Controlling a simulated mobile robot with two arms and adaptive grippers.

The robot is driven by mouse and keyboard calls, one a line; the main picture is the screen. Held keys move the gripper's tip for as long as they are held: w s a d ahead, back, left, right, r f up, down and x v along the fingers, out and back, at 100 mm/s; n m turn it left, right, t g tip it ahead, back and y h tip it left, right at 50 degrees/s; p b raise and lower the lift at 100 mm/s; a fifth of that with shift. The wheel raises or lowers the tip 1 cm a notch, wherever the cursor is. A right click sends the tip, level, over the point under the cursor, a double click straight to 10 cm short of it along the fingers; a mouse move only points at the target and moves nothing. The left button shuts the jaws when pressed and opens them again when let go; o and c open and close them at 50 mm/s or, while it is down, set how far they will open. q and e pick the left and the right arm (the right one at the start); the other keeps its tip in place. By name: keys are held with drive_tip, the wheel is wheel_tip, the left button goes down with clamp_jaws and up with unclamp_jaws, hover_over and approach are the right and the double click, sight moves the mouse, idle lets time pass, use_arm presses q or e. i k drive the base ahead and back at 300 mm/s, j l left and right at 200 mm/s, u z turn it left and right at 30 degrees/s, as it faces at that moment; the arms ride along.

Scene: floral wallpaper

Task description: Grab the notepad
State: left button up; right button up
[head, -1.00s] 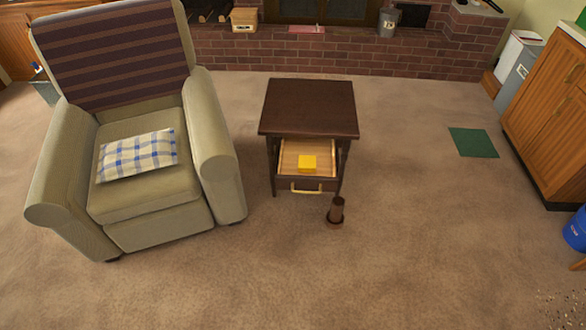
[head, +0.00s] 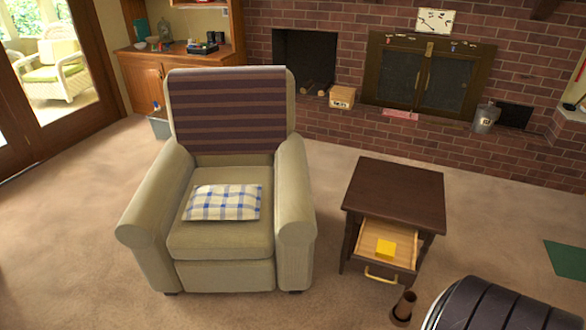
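The drawer is pulled out toward me and has a brass handle (head: 381,280). Neither gripper is in view.
A beige armchair (head: 222,255) with a checked pillow (head: 222,202) stands left of the table. A small brown cylinder (head: 404,306) stands on the floor by the drawer. A brick hearth (head: 455,144) runs behind. Carpet on the left is clear.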

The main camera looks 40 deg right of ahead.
sight(386, 249)
drive_tip(key=l+u, duration=0.2)
drive_tip(key=l, duration=0.2)
drive_tip(key=k+l+u, duration=0.2)
drive_tip(key=l, duration=0.25)
drive_tip(key=l+u, duration=0.2)
drive_tip(key=l, duration=0.2)
drive_tip(key=k+l+u, duration=0.2)
drive_tip(key=l, duration=0.2)
drive_tip(key=k+l+u, duration=0.15)
drive_tip(key=l, duration=0.2)
drive_tip(key=i, duration=0.05)
